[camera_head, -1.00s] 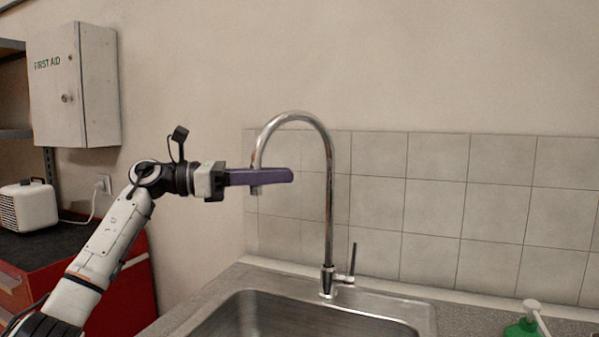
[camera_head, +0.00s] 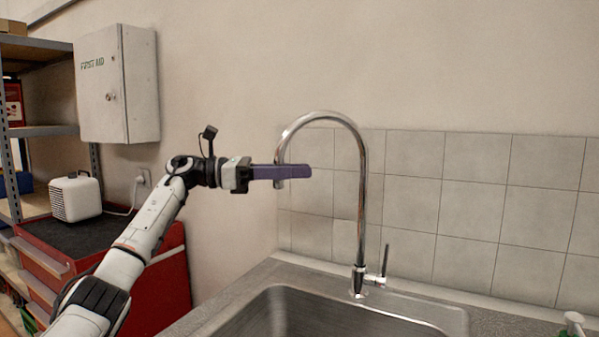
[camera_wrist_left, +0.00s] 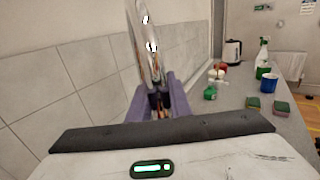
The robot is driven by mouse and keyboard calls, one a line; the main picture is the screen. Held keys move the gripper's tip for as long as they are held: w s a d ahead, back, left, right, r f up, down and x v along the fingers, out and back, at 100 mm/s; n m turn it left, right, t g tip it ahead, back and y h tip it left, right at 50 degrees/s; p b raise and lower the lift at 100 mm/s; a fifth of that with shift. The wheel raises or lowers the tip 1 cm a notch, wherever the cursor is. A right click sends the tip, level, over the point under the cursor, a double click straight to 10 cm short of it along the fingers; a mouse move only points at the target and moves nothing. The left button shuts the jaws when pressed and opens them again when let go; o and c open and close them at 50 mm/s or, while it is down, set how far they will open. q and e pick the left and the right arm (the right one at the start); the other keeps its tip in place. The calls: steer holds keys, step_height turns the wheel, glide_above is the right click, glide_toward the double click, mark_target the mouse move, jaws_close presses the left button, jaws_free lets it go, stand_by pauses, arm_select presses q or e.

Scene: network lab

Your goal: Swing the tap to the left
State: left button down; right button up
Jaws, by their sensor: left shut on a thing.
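The chrome tap (camera_head: 362,205) stands at the back rim of the sink, its tall curved spout bending over to the left. My left gripper (camera_head: 292,172), with purple fingers, is shut on the downward end of the spout. In the left wrist view the tap's spout (camera_wrist_left: 146,45) rises between the two purple fingers (camera_wrist_left: 158,98). The near finger hides part of the spout end in the head view. The tap's lever (camera_head: 385,260) stands upright at the right of its base. My right gripper is not in view.
The steel sink basin (camera_head: 300,312) lies below the spout. A tiled wall (camera_head: 470,190) is close behind the tap. A red cabinet (camera_head: 170,285) with a white appliance (camera_head: 76,198) stands at the left. The wrist view shows a blue mug (camera_wrist_left: 268,82) and bottles on the counter.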

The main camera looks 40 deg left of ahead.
arm_select(q)
steer(key=shift+a+f, duration=0.1)
steer(key=shift+a, duration=0.05)
steer(key=c, duration=1.8)
jaws_free()
steer(key=shift+s, duration=0.15)
steer(key=shift+o, duration=0.8)
steer(key=shift+s+a, duration=0.1)
steer(key=shift+a, duration=0.1)
steer(key=b+v, duration=0.2)
steer(key=v, duration=0.8)
steer(key=shift+d, duration=0.1)
